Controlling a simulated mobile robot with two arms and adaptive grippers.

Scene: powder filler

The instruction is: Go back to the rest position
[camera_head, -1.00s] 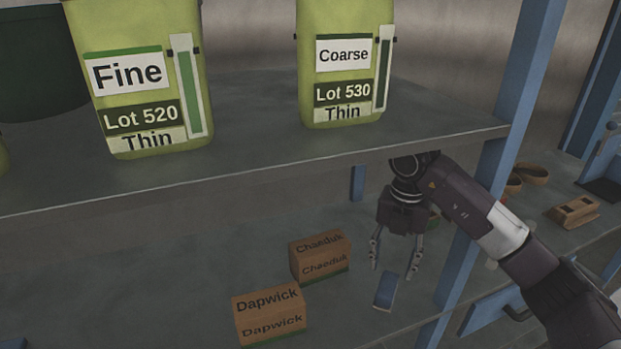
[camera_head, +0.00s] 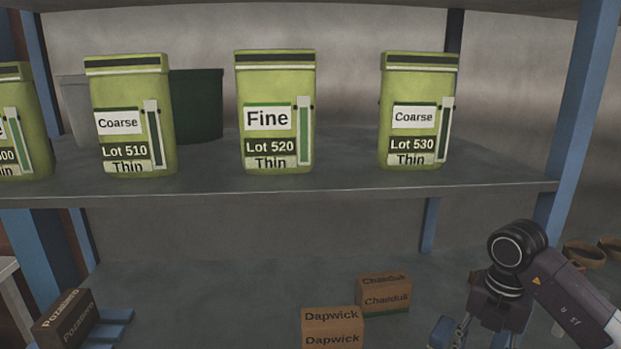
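My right gripper (camera_head: 475,335) is at the lower right of the head view, in front of the lower shelf and to the right of the wooden blocks. Its fingers are spread apart at the picture's bottom edge, and their tips are cut off. A blue block (camera_head: 441,332) shows at its left finger; I cannot tell whether they touch. The wooden Dapwick block (camera_head: 332,327) and Chaeduk block (camera_head: 384,294) stand on the lower shelf. My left gripper is not in view.
The upper shelf (camera_head: 350,187) holds green canisters, including Lot 510 (camera_head: 130,115), Lot 520 (camera_head: 275,112) and Lot 530 (camera_head: 418,112). A blue post (camera_head: 577,110) stands at the right. A dark labelled box (camera_head: 65,318) sits at the lower left.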

